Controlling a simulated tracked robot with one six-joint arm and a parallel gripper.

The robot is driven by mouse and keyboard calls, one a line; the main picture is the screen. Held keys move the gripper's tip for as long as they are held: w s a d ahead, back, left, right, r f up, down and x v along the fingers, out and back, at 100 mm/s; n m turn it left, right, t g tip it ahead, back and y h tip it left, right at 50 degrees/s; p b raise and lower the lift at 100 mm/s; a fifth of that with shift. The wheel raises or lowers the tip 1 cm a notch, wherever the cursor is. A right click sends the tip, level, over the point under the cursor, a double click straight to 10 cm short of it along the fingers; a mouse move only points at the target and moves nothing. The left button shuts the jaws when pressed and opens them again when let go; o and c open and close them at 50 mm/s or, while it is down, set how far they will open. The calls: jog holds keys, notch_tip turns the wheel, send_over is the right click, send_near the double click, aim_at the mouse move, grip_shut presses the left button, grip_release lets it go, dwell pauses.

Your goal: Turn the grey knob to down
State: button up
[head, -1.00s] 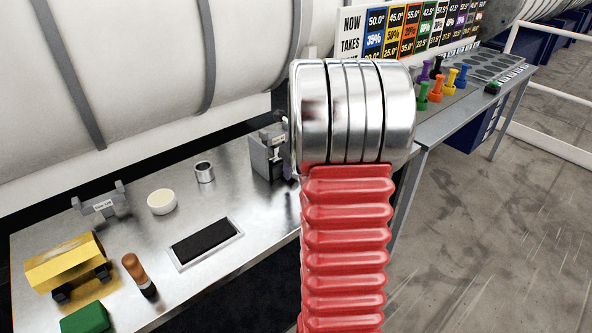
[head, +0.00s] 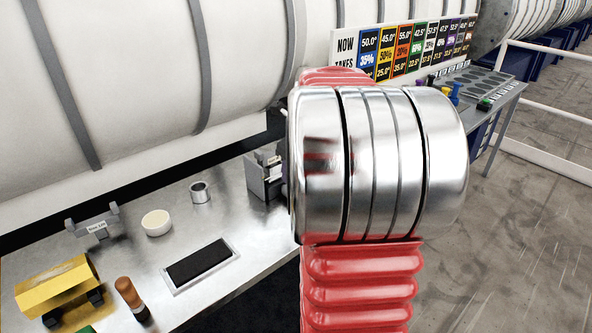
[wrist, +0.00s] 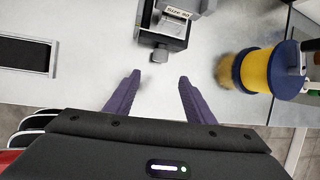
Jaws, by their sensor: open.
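The grey knob (wrist: 159,56) shows in the wrist view on the near side of a dark-and-grey device (wrist: 163,32) with a "Size #0" label. My gripper (wrist: 159,76) has two purple fingers, open and empty. The fingertips lie just short of the knob, one to each side of it, apart from it. In the head view a grey device (head: 263,176) stands at the back of the table, partly hidden by my arm. I cannot make out the knob or my gripper there.
A yellow and blue spool (wrist: 262,70) stands to the right in the wrist view. On the table (head: 225,225) are a black pad (head: 200,264), a white bowl (head: 157,222), a metal cup (head: 200,192), another grey holder (head: 92,224), a yellow block (head: 55,285) and a brown-handled tool (head: 129,292).

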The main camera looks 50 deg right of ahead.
jog(key=shift+f, duration=0.1)
jog(key=s+a+f+y, duration=0.1)
jog(key=f, duration=0.1)
jog(key=s+a+f+t+y, duration=0.1)
jog(key=f, duration=0.2)
jog(key=s+a+f+t+y, duration=0.1)
jog(key=s+f+y, duration=0.1)
jog(key=shift+f, duration=0.3)
jog(key=shift+s+f+t+y, duration=0.35)
jog(key=shift+f+t+y, duration=0.15)
jog(key=shift+t, duration=0.2)
jog(key=shift+s+d+f+t, duration=0.1)
jog(key=shift+s+d+t, duration=0.25)
jog(key=shift+t, duration=0.65)
jog(key=s+d+t+h, duration=0.1)
jog(key=s+d+m+t+h, duration=0.1)
jog(key=d, duration=0.1)
jog(key=s+d+t, duration=0.1)
jog(key=d+t, duration=0.1)
jog(key=shift+d+r+h, duration=0.15)
jog(key=shift+r+h, duration=0.2)
jog(key=shift+h, duration=0.05)
jog(key=shift+w, duration=0.15)
jog(key=x, duration=1.3)
jog(key=shift+w+f, duration=0.15)
jog(key=shift+w, duration=0.1)
